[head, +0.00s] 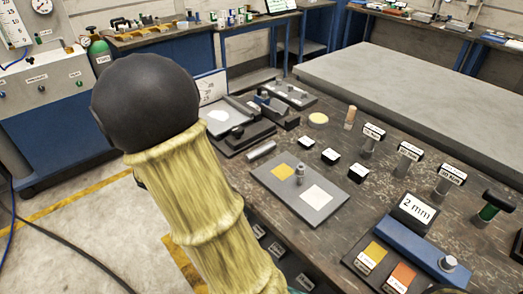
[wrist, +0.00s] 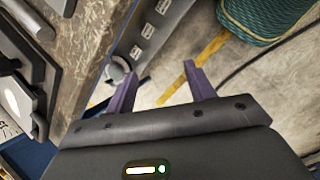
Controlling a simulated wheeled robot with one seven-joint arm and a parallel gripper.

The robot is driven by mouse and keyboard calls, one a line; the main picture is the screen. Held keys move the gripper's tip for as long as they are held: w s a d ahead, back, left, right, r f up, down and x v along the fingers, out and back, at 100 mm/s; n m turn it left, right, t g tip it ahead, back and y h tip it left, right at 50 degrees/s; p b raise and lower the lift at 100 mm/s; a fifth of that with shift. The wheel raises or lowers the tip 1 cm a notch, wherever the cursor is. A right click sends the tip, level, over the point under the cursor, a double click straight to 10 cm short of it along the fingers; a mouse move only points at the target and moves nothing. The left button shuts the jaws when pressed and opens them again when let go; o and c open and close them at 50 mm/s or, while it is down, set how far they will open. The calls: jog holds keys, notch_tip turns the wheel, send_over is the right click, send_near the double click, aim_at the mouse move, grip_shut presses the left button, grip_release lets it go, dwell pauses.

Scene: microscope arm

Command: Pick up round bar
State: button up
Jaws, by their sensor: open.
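A short grey metal round bar (head: 261,150) lies on its side on the dark worktable (head: 335,138), near its front edge, left of a grey plate (head: 265,175) in the head view. In the wrist view a pale grey rounded piece (wrist: 62,5) at the top edge may be the same bar; too little shows to tell. My gripper (wrist: 163,82) is open and empty, its two purple fingers apart with floor behind them. It is off to the side of the table edge. In the head view my arm hides the gripper.
The grey plate carries a yellow square, a white square and a small upright metal piece (head: 300,174). Small black blocks (head: 331,156) and labelled gauges (head: 408,158) stand to the right. A black fixture (head: 246,138) is behind the bar. A green rope coil (wrist: 262,18) lies below.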

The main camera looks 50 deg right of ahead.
aim_at(256, 150)
jog(key=w+d+r+n+h, duration=0.5)
jog(key=w+d+n+h, duration=0.3)
jog(key=d, duration=0.4)
jog(key=shift+w+h+p, duration=0.3)
jog(key=shift+w+p, duration=0.1)
jog(key=shift+w, duration=0.05)
jog(key=shift+r, duration=0.1)
jog(key=b+x, duration=0.1)
jog(key=x, duration=1.1)
jog(key=shift+s, duration=0.2)
